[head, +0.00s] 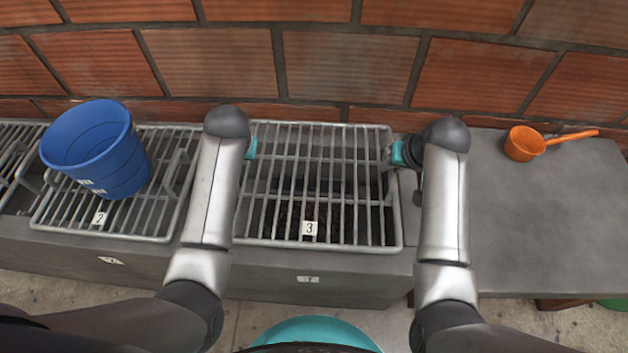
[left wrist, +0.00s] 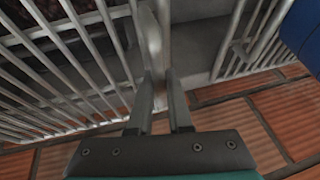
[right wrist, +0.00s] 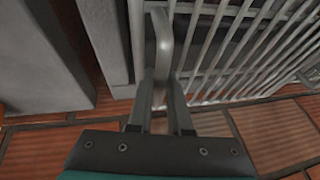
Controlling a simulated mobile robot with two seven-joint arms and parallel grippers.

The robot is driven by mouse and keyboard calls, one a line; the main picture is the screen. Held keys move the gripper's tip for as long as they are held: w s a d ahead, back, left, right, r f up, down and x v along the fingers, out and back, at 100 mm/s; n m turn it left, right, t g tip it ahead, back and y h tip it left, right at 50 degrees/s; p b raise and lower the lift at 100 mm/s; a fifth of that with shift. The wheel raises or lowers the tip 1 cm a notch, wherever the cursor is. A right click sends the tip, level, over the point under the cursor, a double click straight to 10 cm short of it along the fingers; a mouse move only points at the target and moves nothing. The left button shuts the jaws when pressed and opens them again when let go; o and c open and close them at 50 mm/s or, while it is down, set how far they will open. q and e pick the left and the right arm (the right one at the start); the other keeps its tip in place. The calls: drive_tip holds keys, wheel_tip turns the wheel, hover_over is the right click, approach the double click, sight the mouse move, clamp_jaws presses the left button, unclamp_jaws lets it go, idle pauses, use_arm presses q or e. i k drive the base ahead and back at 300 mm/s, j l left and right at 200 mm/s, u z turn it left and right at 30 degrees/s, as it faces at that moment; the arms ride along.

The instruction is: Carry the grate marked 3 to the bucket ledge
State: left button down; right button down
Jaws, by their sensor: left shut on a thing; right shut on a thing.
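The grate marked 3 (head: 309,229) is a grey metal bar grid over the middle opening of the trough. I cannot tell whether it rests or is slightly raised. My left gripper (left wrist: 160,85) is shut on its left handle (left wrist: 152,40); in the head view the left forearm hides most of that gripper. My right gripper (head: 391,155) is at the grate's right side. In the right wrist view the right gripper (right wrist: 162,85) is shut on the right handle (right wrist: 162,38). Dark contents show under the bars.
A blue bucket (head: 95,150) stands on the grate marked 2 (head: 140,229) at left. A grey slab (head: 545,220) at right is mostly bare, with an orange dipper (head: 524,143) near its back. A brick wall (head: 345,65) closes the back.

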sight(497, 225)
drive_tip(key=l+z, duration=0.2)
drive_tip(key=z, duration=0.3)
drive_tip(key=i+l+z, duration=0.1)
drive_tip(key=z, duration=0.4)
drive_tip(key=i+l+z, duration=0.1)
drive_tip(key=z, duration=0.4)
